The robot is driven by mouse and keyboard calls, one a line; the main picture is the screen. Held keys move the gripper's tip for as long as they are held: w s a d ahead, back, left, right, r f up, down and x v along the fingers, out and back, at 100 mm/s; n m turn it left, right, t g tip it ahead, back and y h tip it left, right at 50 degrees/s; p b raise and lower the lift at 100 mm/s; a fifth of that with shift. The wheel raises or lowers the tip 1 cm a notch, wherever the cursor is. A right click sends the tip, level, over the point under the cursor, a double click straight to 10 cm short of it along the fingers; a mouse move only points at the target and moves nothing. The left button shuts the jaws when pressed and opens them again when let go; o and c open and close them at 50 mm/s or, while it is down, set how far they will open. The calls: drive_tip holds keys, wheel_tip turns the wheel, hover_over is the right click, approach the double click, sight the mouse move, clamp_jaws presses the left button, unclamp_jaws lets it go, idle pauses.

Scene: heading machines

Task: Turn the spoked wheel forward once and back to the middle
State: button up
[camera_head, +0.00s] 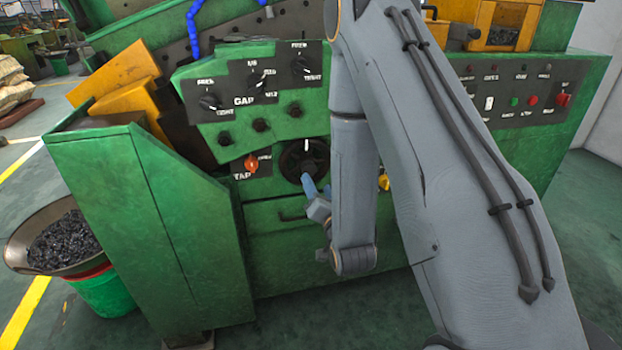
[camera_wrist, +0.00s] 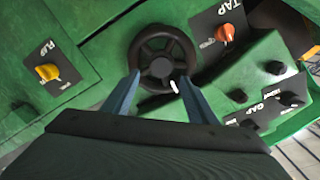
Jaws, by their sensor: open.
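The spoked wheel (camera_head: 294,160) is small and black, on the front of the green machine. A white mark shows at its top. In the wrist view, which is turned over, the wheel (camera_wrist: 161,67) is near the top centre and the mark lies on its lower rim. My gripper (camera_head: 309,186) comes from the lower right in the head view. In the wrist view its two blue-grey fingers (camera_wrist: 161,78) are apart, one on each side of the wheel's lower part. I cannot tell whether they touch the rim. Nothing is gripped.
An orange TAP knob (camera_head: 251,163) sits left of the wheel, with black GAP knobs (camera_head: 257,81) above. A yellow FLIP knob (camera_wrist: 47,72) is on the wheel's other side. A drawer handle (camera_head: 291,215) is below. A pan of dark pieces (camera_head: 65,243) stands at the left.

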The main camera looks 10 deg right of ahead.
sight(310, 170)
drive_tip(key=shift+t, duration=0.3)
drive_tip(key=w+p, duration=0.1)
drive_tip(key=w, duration=0.6)
drive_tip(key=shift+w, duration=0.3)
drive_tip(key=shift+c, duration=0.2)
clamp_jaws()
